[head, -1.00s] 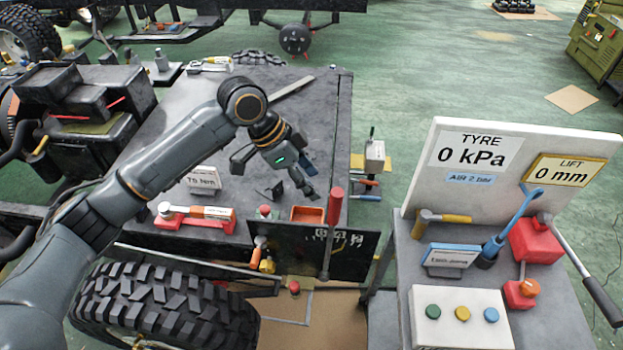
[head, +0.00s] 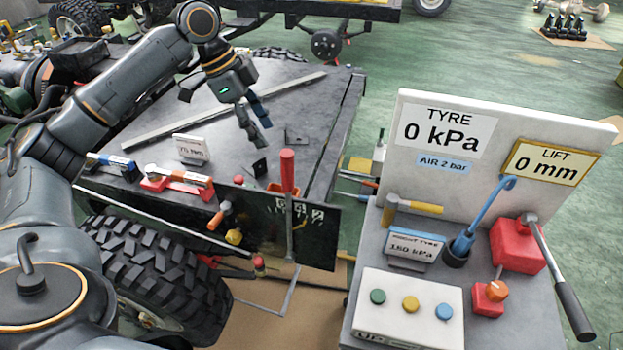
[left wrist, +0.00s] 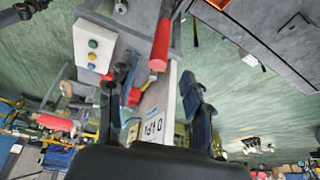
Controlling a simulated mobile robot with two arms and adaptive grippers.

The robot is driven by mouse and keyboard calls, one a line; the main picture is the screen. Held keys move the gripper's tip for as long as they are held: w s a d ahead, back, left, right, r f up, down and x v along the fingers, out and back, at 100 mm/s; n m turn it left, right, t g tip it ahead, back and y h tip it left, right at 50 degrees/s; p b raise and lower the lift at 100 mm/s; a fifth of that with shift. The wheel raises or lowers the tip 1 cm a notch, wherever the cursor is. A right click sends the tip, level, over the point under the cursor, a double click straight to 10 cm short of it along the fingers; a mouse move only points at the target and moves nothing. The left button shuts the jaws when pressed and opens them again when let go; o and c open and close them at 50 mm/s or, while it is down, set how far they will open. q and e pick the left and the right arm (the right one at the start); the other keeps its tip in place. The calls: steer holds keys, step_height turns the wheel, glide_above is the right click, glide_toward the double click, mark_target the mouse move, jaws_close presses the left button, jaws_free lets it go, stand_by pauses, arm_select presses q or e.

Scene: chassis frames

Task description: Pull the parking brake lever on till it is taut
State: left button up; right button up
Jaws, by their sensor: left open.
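The lever with a red grip (head: 288,172) stands nearly upright on a thin grey rod at the front of the dark panel, right of the tyre. It looks like the parking brake lever. My left gripper (head: 230,118) is open and empty above the dark deck, up and to the left of the red grip and apart from it. In the left wrist view the red grip (left wrist: 160,45) shows beyond and between the open fingers of my left gripper (left wrist: 155,103). The lever's lower end is hard to make out. My right gripper is not in view.
A grey bench (head: 362,325) at right carries a button box (head: 408,308), a blue tool (head: 490,210), a red jack unit (head: 518,245) and a readout board (head: 398,115). A large tyre (head: 150,275) stands at front left.

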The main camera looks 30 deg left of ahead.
mark_target(286, 171)
arm_select(q)
steer(key=p+x, duration=0.1)
steer(key=x, duration=1.1)
steer(key=shift+a+p, duration=0.15)
steer(key=shift+p, duration=0.25)
steer(key=shift+f, duration=0.4)
steer(key=shift+w+f, duration=0.1)
steer(key=shift+f, duration=0.05)
steer(key=c, duration=1)
jaws_close()
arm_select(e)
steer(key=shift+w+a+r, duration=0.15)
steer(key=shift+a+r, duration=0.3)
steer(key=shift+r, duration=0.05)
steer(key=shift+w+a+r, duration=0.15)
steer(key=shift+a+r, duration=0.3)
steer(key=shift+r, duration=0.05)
